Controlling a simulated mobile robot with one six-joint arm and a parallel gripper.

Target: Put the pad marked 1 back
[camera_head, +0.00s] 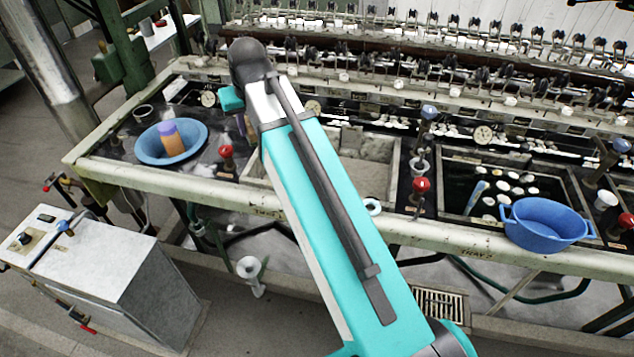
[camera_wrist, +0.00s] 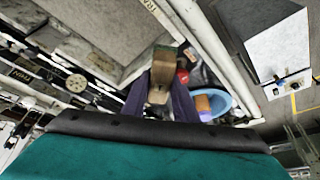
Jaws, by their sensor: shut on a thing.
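My gripper (camera_wrist: 164,92) is shut on a tan-brown block (camera_wrist: 162,62) between its two dark purple fingers in the wrist view. No number can be read on the block, so I cannot tell whether it is the pad marked 1. The block appears held above the bench, near the rim by the grey basin (camera_wrist: 92,42). In the head view my arm hides most of the gripper and the block; only a bit of a purple finger shows behind the wrist. No mark 1 is legible anywhere.
A blue bowl (camera_head: 195,151) with an orange bottle (camera_head: 171,144) stands on the bench at left. A blue two-handled tub (camera_head: 545,226) stands at right, beside a basin with several white cocoons. Red-knobbed valves (camera_head: 226,152) rise from the bench. A grey cabinet (camera_head: 95,262) stands in front.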

